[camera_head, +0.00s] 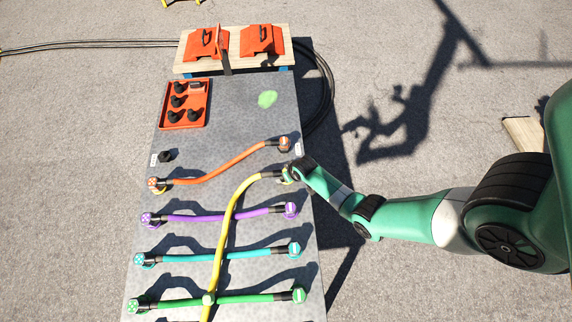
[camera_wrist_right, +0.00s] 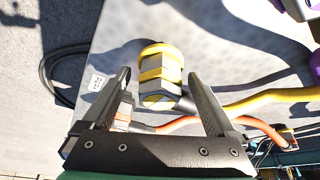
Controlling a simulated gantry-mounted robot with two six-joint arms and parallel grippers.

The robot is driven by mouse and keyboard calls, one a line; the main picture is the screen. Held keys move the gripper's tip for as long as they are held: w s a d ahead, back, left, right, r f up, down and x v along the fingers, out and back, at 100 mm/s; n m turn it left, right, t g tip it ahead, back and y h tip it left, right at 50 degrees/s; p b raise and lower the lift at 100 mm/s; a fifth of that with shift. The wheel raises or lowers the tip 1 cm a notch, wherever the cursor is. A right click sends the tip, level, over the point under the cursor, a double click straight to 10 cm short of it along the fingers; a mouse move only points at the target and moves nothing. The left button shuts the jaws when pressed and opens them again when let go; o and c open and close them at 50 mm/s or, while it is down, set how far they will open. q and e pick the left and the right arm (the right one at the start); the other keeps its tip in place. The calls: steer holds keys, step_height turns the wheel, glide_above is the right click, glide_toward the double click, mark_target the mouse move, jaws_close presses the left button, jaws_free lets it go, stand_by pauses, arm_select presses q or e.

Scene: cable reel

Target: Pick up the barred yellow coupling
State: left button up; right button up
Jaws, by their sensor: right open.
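The yellow coupling (camera_wrist_right: 161,72) ends the yellow cable (camera_head: 231,211). In the right wrist view it has yellow bands and pale grey faces. My right gripper (camera_wrist_right: 159,76) is open, with one finger on each side of the coupling in that view. A gap shows on both sides, and I cannot tell how far the fingers reach down beside it. In the head view my right gripper (camera_head: 293,168) is over the board's right edge and hides most of the coupling. Its bar mark cannot be made out. My left gripper is not in view.
An orange cable (camera_head: 222,168) lies just behind, its coupling (camera_head: 283,144) close to my right gripper. Purple (camera_head: 215,216), teal (camera_head: 218,255) and green (camera_head: 245,299) cables lie in front. A red tray (camera_head: 183,125) with black parts sits at the back left.

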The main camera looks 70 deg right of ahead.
steer(key=shift+a, duration=0.1)
steer(key=c, duration=0.8)
jaws_close()
steer(key=shift+r, duration=0.1)
steer(key=shift+r+p, duration=0.5)
steer(key=r+p, duration=0.4)
steer(key=shift+s+r, duration=0.1)
steer(key=shift+s, duration=0.3)
steer(key=s+r+p, duration=0.4)
steer(key=s, duration=0.2)
steer(key=s+d+r+p, duration=0.1)
steer(key=s+r+p, duration=0.2)
steer(key=s+p, duration=0.2)
steer(key=shift+s+r, duration=0.35)
steer(key=shift+s, duration=0.75)
